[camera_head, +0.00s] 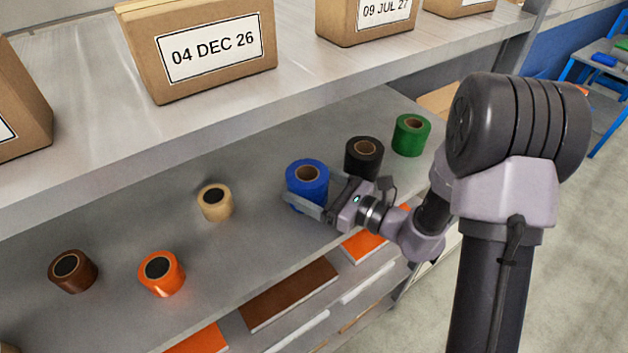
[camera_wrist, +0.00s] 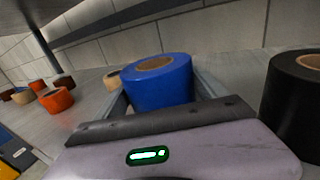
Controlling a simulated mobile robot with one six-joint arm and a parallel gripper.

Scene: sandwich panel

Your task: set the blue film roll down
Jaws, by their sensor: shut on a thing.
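The blue film roll (camera_head: 307,180) stands upright at the middle shelf, with its brown cardboard core facing up. My gripper (camera_head: 306,203) is shut on it, with a finger on each side. In the wrist view the blue film roll (camera_wrist: 158,84) sits upright between the fingers of my gripper (camera_wrist: 160,95). I cannot tell whether its base touches the shelf (camera_head: 250,245), because the near finger hides part of its lower edge.
A black roll (camera_head: 364,156) stands close to the right, with a green roll (camera_head: 411,135) beyond. A beige roll (camera_head: 215,202), an orange roll (camera_head: 161,273) and a brown roll (camera_head: 73,271) stand to the left. The upper shelf with cardboard boxes (camera_head: 205,45) overhangs behind.

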